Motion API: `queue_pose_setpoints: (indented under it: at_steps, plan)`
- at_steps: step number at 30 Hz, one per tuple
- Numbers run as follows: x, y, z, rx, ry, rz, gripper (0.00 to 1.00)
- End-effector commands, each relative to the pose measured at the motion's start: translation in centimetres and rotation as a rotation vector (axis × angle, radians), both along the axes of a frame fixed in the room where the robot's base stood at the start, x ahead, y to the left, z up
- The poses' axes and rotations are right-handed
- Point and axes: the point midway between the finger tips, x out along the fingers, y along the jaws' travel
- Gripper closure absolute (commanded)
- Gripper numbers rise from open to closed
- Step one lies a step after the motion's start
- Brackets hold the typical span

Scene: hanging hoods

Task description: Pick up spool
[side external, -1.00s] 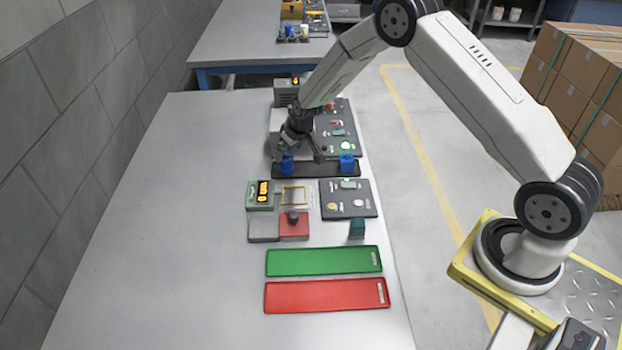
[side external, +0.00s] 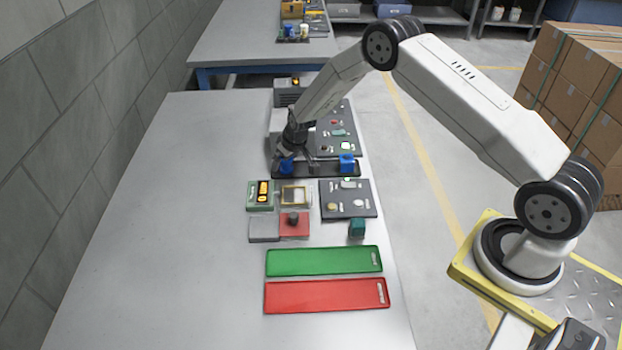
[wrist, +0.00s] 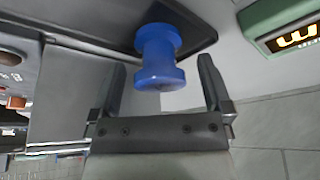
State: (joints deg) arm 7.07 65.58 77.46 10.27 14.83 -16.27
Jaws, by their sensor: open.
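A blue spool (wrist: 158,58) stands on a dark tray in the wrist view, between and just beyond the tips of my open gripper (wrist: 163,75). The jaws do not appear to touch it. In the side view this seems to be the left blue spool (side external: 287,166), on the long black tray (side external: 318,170), with my gripper (side external: 287,154) right at it. A second blue spool (side external: 347,162) stands at the tray's right end.
Nearer the camera are a green device with a lit display (side external: 261,195), a dark button panel (side external: 348,199), a red block (side external: 294,226), a teal block (side external: 356,229), a green tray (side external: 324,261) and a red tray (side external: 326,296). The table's left side is clear.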

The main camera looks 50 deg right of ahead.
Motion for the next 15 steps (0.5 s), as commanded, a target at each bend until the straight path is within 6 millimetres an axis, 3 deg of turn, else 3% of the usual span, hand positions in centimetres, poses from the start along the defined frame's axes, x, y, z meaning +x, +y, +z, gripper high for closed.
queue_pose_setpoints:
  at_steps: [5, 12, 14, 15]
  plan:
    - [-0.01, -0.01, 0.01, 0.0, 0.0, 0.0, 0.0]
    - [-0.02, -0.01, 0.01, 0.0, 0.0, 0.0, 0.76]
    - [-0.02, -0.01, 0.01, 0.0, 0.0, 0.0, 0.95]
    - [0.01, -0.01, 0.05, 0.0, -0.001, 0.0, 1.0]
